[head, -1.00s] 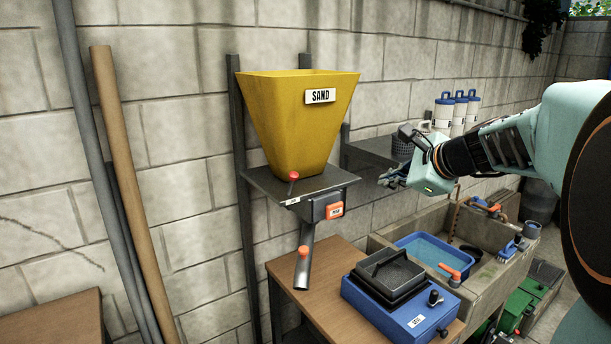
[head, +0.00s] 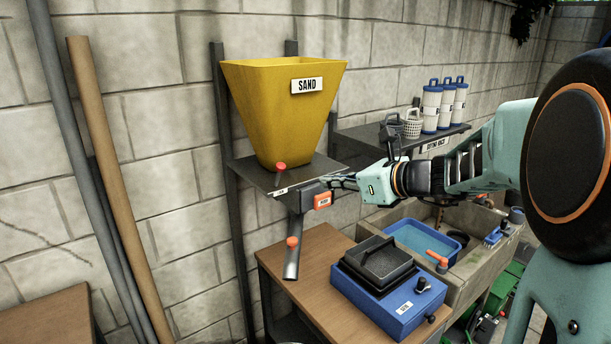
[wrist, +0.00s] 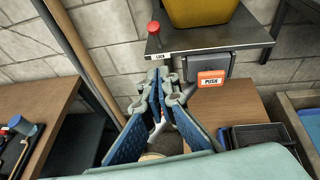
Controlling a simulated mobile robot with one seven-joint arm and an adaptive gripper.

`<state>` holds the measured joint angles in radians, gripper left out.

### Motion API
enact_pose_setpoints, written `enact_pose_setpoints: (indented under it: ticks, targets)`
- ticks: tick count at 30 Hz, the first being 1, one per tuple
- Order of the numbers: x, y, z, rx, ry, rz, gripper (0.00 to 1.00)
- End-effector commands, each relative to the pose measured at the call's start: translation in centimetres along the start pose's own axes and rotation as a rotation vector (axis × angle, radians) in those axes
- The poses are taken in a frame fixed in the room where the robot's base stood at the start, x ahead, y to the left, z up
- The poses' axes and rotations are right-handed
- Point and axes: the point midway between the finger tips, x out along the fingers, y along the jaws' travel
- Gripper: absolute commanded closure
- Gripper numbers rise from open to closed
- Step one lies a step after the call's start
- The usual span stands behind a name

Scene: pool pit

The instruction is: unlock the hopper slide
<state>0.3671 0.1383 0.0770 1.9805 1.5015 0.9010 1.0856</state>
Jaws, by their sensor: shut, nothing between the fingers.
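The yellow hopper (head: 282,115) marked SAND stands on a grey metal shelf plate (head: 262,179). A red-knobbed lever (head: 281,166) rises at the plate's front edge; in the wrist view the knob (wrist: 154,28) is above a label reading LOCK (wrist: 159,56). An orange PUSH button (head: 323,201) sits on a grey box under the plate, right of the label in the wrist view (wrist: 211,78). A metal spout (head: 292,262) with a red knob hangs below. My gripper (head: 331,181) is shut and empty, beside the plate. Its fingertips (wrist: 160,82) appear just below the label; contact cannot be told.
A wooden table (head: 300,255) below holds a blue machine (head: 388,306) with a black tray. A stone sink (head: 470,265) with a blue basin is at the right. A shelf (head: 375,136) with white canisters is behind my arm. Poles (head: 115,190) lean at the left.

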Motion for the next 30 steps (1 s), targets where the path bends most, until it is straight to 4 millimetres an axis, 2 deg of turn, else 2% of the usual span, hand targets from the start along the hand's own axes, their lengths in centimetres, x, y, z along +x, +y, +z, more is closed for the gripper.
enact_pose_setpoints:
  ticks: [5,15,21,30]
  targets:
    - [2.6,0.1,0.0,0.002,0.001,0.005,1.0]
    - [9.7,0.2,0.0,0.0,0.001,0.005,1.0]
    - [11.6,0.0,2.2,-0.001,0.0,0.002,1.0]
    - [12.4,0.1,2.9,-0.002,0.0,0.001,1.0]
